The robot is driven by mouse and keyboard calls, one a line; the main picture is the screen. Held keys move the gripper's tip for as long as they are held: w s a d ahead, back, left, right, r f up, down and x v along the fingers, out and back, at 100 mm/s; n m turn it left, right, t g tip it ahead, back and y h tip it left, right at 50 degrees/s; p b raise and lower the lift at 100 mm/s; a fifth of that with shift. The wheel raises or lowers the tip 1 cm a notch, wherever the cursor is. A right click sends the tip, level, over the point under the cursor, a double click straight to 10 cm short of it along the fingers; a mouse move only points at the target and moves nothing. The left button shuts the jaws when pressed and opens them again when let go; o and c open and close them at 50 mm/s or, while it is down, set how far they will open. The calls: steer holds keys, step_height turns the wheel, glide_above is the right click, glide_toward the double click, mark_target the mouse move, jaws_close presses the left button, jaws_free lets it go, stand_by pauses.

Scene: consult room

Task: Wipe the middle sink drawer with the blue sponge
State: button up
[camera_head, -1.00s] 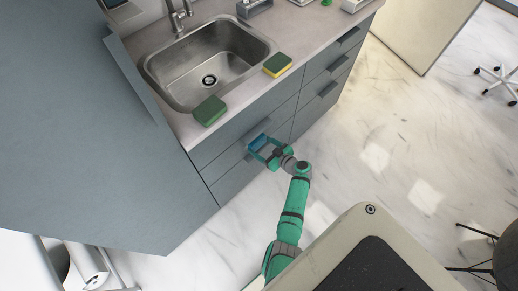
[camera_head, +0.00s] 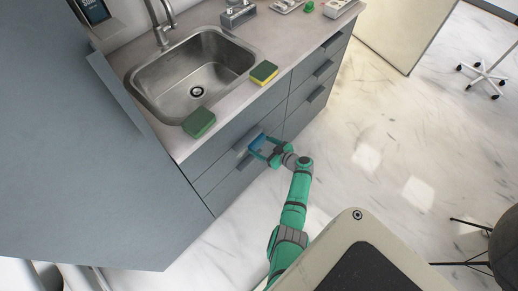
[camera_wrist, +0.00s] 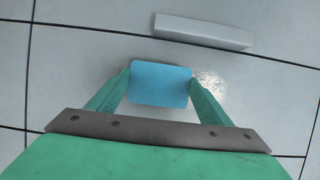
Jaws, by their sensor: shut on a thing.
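My gripper (camera_head: 266,146) is shut on the blue sponge (camera_head: 257,141), at the grey drawer fronts below the sink. In the wrist view the blue sponge (camera_wrist: 160,80) sits between my two green fingers, its broad face towards the camera. It is over a pale drawer front (camera_wrist: 75,70), under a dark gap between drawers. A whitish speckled patch (camera_wrist: 212,82) shows on that front just right of the sponge. I cannot tell whether the sponge touches the front. A grey bar handle (camera_wrist: 203,32) lies above the sponge.
More drawers with handles (camera_head: 317,94) are to the right.

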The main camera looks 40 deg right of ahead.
steer(key=shift+s, duration=0.1)
steer(key=shift+a, duration=4.35)
steer(key=shift+s+a, duration=0.15)
steer(key=shift+a, duration=0.8)
steer(key=shift+s+a, duration=0.15)
steer(key=shift+a, duration=0.75)
steer(key=shift+s+d, duration=0.1)
steer(key=s, duration=0.6)
steer(key=shift+d, duration=0.35)
steer(key=shift+s, duration=0.1)
